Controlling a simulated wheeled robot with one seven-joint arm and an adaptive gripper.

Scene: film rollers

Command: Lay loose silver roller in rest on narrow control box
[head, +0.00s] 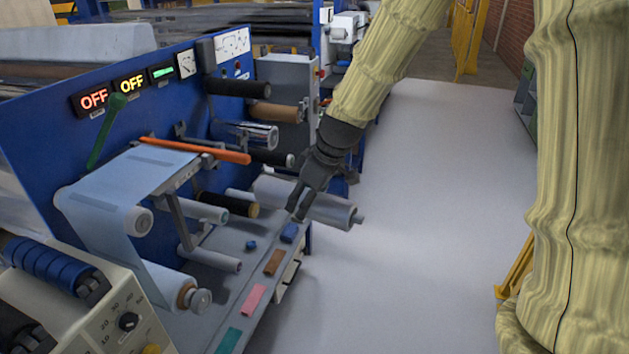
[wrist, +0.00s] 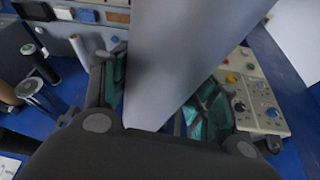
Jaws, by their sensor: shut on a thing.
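The silver roller (head: 332,208) is a plain grey cylinder with a short shaft end at its right. My gripper (head: 298,204) is shut on the silver roller near its middle, and the fingers hide part of it. The roller is held out near the right end of the grey ledge. In the wrist view the roller (wrist: 180,50) runs between the fingers (wrist: 165,100) and fills the middle. A beige control box (head: 125,305) with a dial stands at lower left. A panel with knobs (wrist: 250,95) shows right of the roller in the wrist view. I cannot tell which box is the narrow one.
The blue machine panel (head: 50,140) carries several projecting rollers, including a black one (head: 240,88) and a brown one (head: 270,112). An orange bar (head: 195,150) and a film web (head: 130,180) are to the left. A grey cabinet (head: 287,75) stands behind. The floor (head: 430,220) right is clear.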

